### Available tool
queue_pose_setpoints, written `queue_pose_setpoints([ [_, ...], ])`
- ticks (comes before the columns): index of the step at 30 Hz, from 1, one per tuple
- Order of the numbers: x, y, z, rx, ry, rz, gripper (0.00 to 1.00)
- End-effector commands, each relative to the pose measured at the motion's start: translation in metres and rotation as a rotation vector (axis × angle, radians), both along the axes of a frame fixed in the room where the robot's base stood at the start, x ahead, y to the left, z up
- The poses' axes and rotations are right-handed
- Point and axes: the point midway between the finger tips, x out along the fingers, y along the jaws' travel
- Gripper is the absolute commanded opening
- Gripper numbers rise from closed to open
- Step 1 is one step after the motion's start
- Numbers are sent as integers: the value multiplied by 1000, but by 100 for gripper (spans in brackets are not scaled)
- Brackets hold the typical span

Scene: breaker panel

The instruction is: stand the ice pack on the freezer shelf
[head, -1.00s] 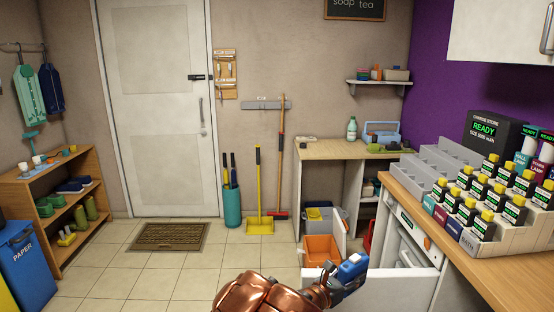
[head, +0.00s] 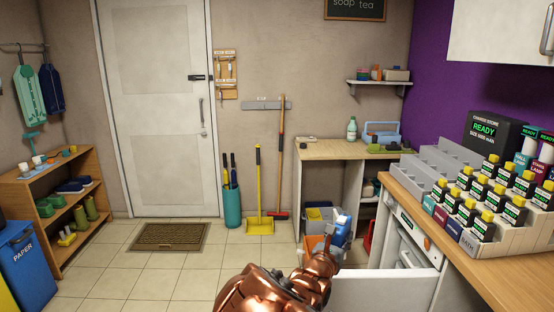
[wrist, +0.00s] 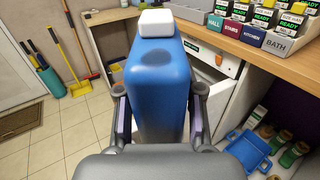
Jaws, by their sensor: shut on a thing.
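The ice pack, a blue block with a white cap (wrist: 155,85), is held by my gripper (wrist: 158,118), with a finger on each side of it. In the wrist view its cap points away from my gripper. In the head view the pack (head: 342,232) is raised in front of the low open area beside the counter, and my gripper (head: 336,250) is partly hidden by my own arm. An open white door (head: 385,290) stands below the counter at the right. I cannot tell which surface is the freezer shelf.
A wooden counter (head: 500,250) with battery holders stands at the right. Under it, the wrist view shows a blue tray (wrist: 248,150) and several green bottles (wrist: 292,155).

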Motion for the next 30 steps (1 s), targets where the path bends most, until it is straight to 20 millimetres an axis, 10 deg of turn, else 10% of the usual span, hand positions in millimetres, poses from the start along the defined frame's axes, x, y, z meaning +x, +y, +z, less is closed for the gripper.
queue_pose_setpoints([
  [30,-17,-9,32,0,-1,223,0],
])
